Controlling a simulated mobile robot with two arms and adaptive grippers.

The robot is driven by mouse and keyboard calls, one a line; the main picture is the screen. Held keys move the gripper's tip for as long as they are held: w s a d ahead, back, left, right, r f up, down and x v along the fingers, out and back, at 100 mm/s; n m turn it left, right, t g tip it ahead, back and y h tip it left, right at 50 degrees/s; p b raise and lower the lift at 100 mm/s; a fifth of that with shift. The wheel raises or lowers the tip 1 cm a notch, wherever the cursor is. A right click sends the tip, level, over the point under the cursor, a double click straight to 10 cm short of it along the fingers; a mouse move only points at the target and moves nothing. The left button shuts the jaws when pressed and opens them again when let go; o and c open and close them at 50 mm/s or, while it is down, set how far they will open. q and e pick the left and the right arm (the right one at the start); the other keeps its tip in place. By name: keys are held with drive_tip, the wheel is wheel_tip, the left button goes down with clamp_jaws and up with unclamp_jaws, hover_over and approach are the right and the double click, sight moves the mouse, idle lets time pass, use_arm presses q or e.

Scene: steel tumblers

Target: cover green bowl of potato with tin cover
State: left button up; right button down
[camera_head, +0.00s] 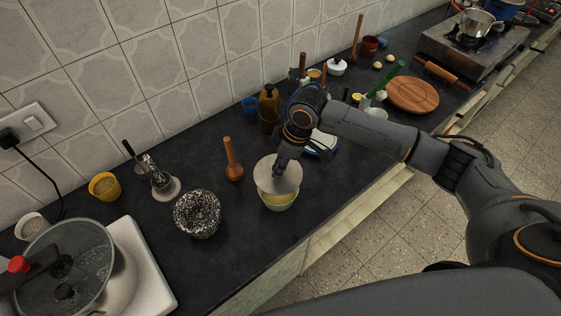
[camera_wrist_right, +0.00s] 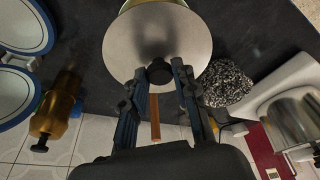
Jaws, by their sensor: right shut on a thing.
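The tin cover (camera_head: 266,181) is a flat, round, grey metal lid, held by my right gripper (camera_head: 280,167). In the right wrist view my gripper (camera_wrist_right: 170,75) is shut on the black knob of the cover (camera_wrist_right: 140,48). The pale green bowl (camera_head: 279,203) is on the dark counter just under the cover, with its front side and some yellowish contents showing. The cover hides the rear of the bowl; I cannot tell whether it touches the rim. A sliver of the bowl shows past the cover's edge in the wrist view. My left gripper is not in view.
A brown bottle (camera_head: 269,104) and a blue cup (camera_head: 250,105) are near the wall. A lidded pot (camera_head: 120,285) is at front left. The counter's front edge is close.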

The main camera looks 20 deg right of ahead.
drive_tip(key=shift+r+p, duration=0.15)
drive_tip(key=shift+p, duration=0.15)
wheel_tip(320, 180, down, 4)
drive_tip(key=shift+f+b, duration=0.25)
drive_tip(key=shift+b, duration=0.95)
drive_tip(key=shift+f, duration=0.6)
use_arm(q)
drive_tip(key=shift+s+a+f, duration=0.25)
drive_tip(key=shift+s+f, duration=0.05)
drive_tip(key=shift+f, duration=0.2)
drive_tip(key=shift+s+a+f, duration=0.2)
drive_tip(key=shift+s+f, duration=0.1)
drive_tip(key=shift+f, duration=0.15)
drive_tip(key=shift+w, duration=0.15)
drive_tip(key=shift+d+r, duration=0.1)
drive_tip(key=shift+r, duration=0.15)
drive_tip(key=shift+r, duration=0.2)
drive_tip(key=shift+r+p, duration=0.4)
drive_tip(key=shift+p, duration=0.25)
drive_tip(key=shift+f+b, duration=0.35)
use_arm(e)
drive_tip(key=shift+f, duration=0.65)
